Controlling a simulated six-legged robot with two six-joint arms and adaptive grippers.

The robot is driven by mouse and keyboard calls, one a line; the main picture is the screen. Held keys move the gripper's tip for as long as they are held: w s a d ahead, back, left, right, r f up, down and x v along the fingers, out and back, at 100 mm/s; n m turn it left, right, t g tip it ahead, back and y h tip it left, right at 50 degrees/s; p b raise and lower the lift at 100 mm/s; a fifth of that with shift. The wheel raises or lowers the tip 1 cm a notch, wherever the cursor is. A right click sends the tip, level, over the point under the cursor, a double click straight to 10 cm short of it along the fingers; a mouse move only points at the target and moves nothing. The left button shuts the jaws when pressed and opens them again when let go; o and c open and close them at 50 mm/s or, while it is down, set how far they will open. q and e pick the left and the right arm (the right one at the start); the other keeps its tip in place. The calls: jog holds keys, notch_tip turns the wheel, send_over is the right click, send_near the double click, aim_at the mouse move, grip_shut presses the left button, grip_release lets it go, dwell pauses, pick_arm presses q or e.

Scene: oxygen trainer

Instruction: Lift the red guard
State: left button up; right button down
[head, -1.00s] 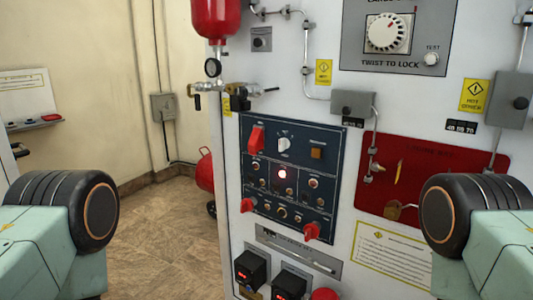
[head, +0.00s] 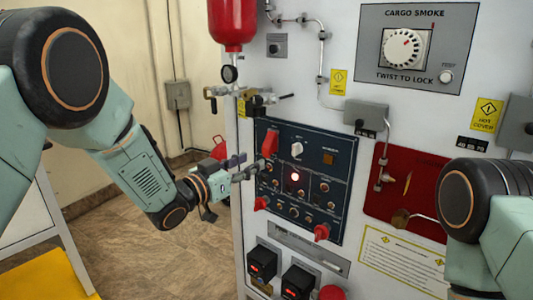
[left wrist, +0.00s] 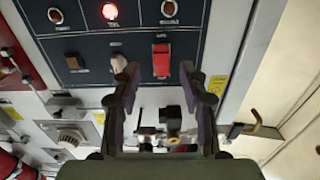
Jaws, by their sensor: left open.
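The red guard (head: 270,143) sits at the upper left of the dark blue switch panel (head: 312,218) in the head view. In the left wrist view, turned upside down, the red guard (left wrist: 161,62) shows as a narrow red block beyond the fingertips. My left gripper (head: 248,169) is open and empty, just left of and slightly below the guard in the head view. In the left wrist view the left gripper's two fingers (left wrist: 158,80) stand apart, with the guard between their tips in the picture; no contact shows. My right gripper is out of view.
A white knob (head: 297,149) and an amber button (head: 328,159) lie right of the guard. A lit red lamp (head: 295,177) is below. A valve fitting (head: 250,100) and red cylinder (head: 231,25) are above left. Red levers (head: 321,232) protrude at the panel's bottom.

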aim_at(266, 154)
pick_arm(q)
jog(key=shift+x, duration=3.75)
jog(key=shift+f, duration=0.1)
grip_shut()
